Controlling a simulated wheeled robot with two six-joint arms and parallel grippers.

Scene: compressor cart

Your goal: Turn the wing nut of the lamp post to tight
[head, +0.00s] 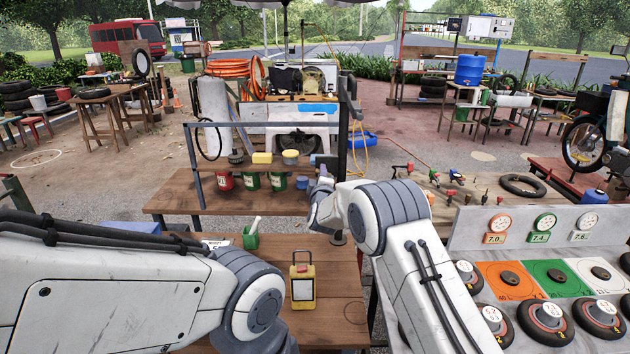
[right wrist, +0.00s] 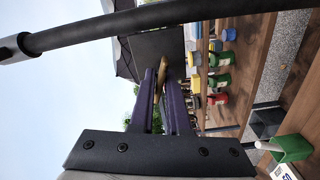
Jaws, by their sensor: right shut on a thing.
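The dark upright lamp post (head: 343,120) stands at the far right end of the wooden bench in the head view. My right gripper (head: 325,168) is up against its lower part. In the right wrist view my right gripper (right wrist: 163,85) has its two purple fingers closed together on the brass-coloured wing nut (right wrist: 161,72), in front of a dark flat part of the post (right wrist: 158,42). The fingers hide part of the nut, and its exact angle is hard to tell. My left arm comes in at the lower left of the head view; its gripper is out of sight.
A yellow lantern (head: 302,282) stands on the near wooden table (head: 335,325). A green cup (head: 250,238) is behind it. Red and green tins hang under the bench shelf. A black tube (right wrist: 150,25) crosses the wrist view.

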